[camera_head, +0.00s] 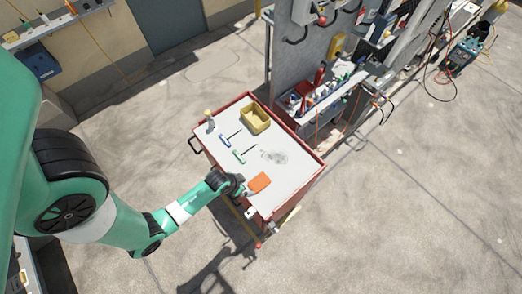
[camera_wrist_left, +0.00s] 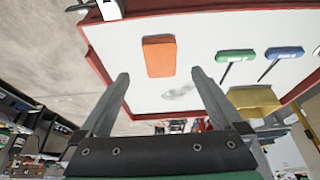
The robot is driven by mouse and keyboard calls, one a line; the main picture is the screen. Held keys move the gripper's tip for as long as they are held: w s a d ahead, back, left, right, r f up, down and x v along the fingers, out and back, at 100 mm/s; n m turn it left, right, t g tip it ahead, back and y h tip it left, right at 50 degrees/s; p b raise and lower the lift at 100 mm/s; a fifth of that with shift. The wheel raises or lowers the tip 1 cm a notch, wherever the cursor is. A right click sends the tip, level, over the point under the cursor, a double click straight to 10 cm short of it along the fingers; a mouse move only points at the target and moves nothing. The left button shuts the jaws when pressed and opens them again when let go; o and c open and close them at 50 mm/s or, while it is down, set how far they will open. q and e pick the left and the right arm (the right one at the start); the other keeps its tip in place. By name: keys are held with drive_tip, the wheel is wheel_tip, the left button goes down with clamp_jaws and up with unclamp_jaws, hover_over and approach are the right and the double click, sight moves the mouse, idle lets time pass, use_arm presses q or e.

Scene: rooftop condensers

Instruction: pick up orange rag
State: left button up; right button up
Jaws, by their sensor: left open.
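The orange rag (camera_head: 260,182) is a folded rectangle lying flat on the white top of the red cart (camera_head: 282,204), near its front corner. In the left wrist view the orange rag (camera_wrist_left: 159,56) shows whole, just beyond my fingertips. My left gripper (camera_head: 245,189) is beside the rag on its left. In its wrist view the left gripper (camera_wrist_left: 160,76) has its two fingers wide apart with nothing between them. I cannot tell the exact height of the fingers above the cart top. My right gripper is not in view.
A green-handled tool (camera_head: 240,153), a blue-handled tool (camera_head: 225,139), a yellow bin (camera_head: 255,118) and a small bottle (camera_head: 210,119) are on the cart top. A grey smudge (camera_head: 275,157) marks it. A grey panel stand with shelves (camera_head: 312,45) stands behind the cart.

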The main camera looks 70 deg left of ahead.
use_arm(q)
drive_tip(key=b, duration=0.4)
hover_over(255, 185)
drive_tip(key=s+d, duration=0.1)
drive_tip(key=s, duration=0.1)
drive_tip(key=f, duration=0.5)
drive_tip(key=shift+s+f, duration=0.2)
drive_tip(key=shift+f, duration=0.15)
drive_tip(key=shift+b+x, duration=1.05)
drive_tip(key=shift+x, duration=1.7)
drive_tip(key=shift+w+r, duration=0.1)
drive_tip(key=shift+w, duration=0.05)
drive_tip(key=c, duration=1.2)
drive_tip(key=shift+r+p, duration=0.3)
drive_tip(key=shift+r, duration=0.25)
drive_tip(key=shift+c, duration=0.2)
wheel_tip(255, 185, up, 3)
drive_tip(key=shift+d+p, duration=0.15)
drive_tip(key=shift+p, duration=0.65)
drive_tip(key=s+d+r+p, duration=0.6)
drive_tip(key=d+r, duration=0.3)
drive_tip(key=d, duration=0.3)
drive_tip(key=shift+s+p, duration=0.35)
drive_tip(key=shift+s, duration=0.05)
